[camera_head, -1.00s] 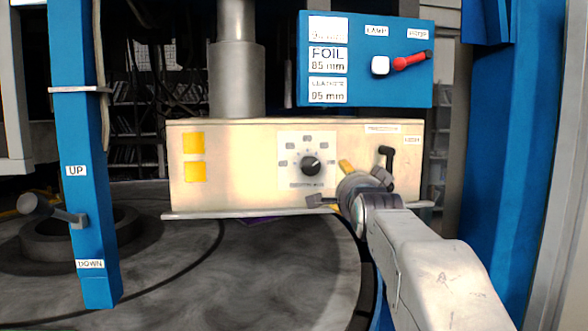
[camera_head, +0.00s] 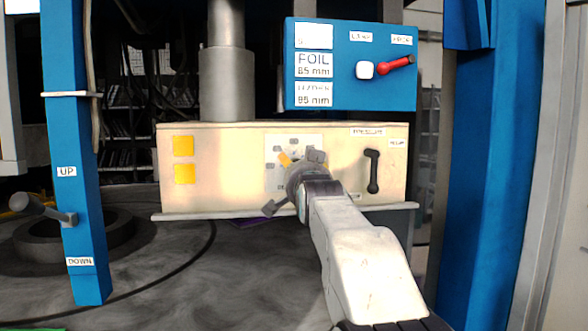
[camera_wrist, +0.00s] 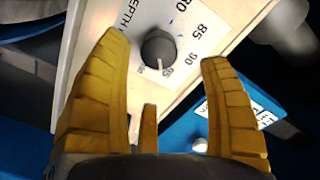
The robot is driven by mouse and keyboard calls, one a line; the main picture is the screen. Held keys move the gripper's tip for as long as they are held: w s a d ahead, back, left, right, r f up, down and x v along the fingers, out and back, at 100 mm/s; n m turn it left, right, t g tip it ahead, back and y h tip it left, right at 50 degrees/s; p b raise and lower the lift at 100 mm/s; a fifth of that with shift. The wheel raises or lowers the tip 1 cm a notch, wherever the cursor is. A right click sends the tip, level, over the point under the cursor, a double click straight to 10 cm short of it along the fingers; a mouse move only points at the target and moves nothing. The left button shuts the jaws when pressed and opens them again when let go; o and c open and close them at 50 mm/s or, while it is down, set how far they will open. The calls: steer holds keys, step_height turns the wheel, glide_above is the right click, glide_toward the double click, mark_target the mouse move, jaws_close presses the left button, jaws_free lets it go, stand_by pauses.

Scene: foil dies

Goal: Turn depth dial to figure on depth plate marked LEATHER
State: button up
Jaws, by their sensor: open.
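The black depth dial (camera_wrist: 158,48) sits on a white scale plate (camera_wrist: 195,22) with the word DEPTH and figures including 80, 85 and 90. Its pale pointer mark seems to face the lower figures, which are too blurred to read surely. My gripper (camera_wrist: 165,52) is open, its yellow fingers on either side of the dial, with no clear contact. In the head view, my gripper (camera_head: 300,162) hides the dial. The depth plate marked LEATHER (camera_head: 314,94) is on the blue panel (camera_head: 350,98); its figure looks like 95 mm, blurred.
The cream press head (camera_head: 225,185) carries yellow squares (camera_head: 184,174) and a black handle (camera_head: 373,171) right of the dial. The blue panel above has a white button (camera_head: 365,70) and red lever (camera_head: 396,65). A blue post (camera_head: 85,200) with a grey lever stands left.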

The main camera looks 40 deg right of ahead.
steer(key=shift+p+x, duration=1.35)
steer(key=shift+x, duration=2.3)
steer(key=shift+c, duration=0.4)
steer(key=shift+r, duration=0.1)
steer(key=c, duration=1.1)
steer(key=shift+n, duration=0.3)
steer(key=shift+b, duration=0.35)
steer(key=shift+n, duration=0.4)
steer(key=shift+c, duration=0.2)
steer(key=shift+r, duration=0.1)
steer(key=o, duration=1.2)
